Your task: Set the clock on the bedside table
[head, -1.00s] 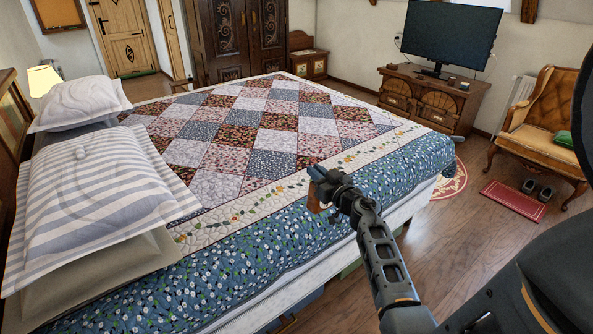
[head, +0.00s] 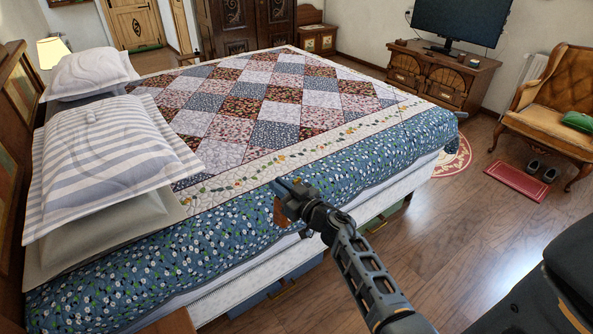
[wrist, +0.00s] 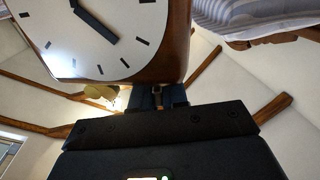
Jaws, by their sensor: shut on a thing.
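The clock has a white face with black marks and hands in a brown wooden case, and fills the top left of the wrist view (wrist: 105,35). My gripper (wrist: 158,97) is shut on the edge of its case. In the head view my gripper (head: 290,190) is over the near side of the bed, with a small brown part of the clock (head: 280,212) showing below the fingers; the rest is hidden. A brown wooden corner (head: 172,323) at the bottom edge, beside the bed, may be the bedside table; most of it is out of view.
The bed (head: 235,240) with its quilt and striped pillows (head: 105,150) fills the left and middle. A lit lamp (head: 52,50) stands beyond it. The wooden floor (head: 420,240) at right is clear up to a red mat (head: 518,180) and an armchair (head: 550,100).

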